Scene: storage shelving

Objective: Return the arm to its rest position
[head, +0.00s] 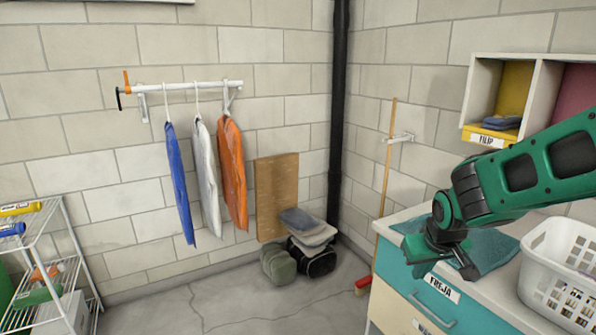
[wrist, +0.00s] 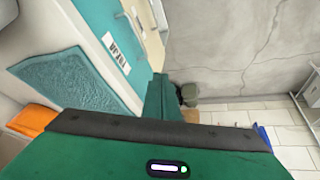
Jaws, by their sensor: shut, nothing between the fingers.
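My green arm reaches in from the right in the head view, bent down at the wrist. My gripper (head: 462,266) hangs above the front of the white-topped dresser (head: 400,217), close over the teal cloth (head: 497,250). It is shut and holds nothing. In the wrist view a green finger of my gripper (wrist: 166,97) shows past the dark edge of the hand. The teal cloth (wrist: 75,85) lies flat on the dresser top to its left. The fingertips are partly hidden in both views.
A white basket (head: 560,275) stands on the dresser at right. A cubby shelf (head: 540,85) hangs on the wall above. A wire rack (head: 50,260) stands at far left. Shirts hang on a wall rail (head: 185,87). Bags (head: 280,263) and a broom (head: 386,180) stand near the corner.

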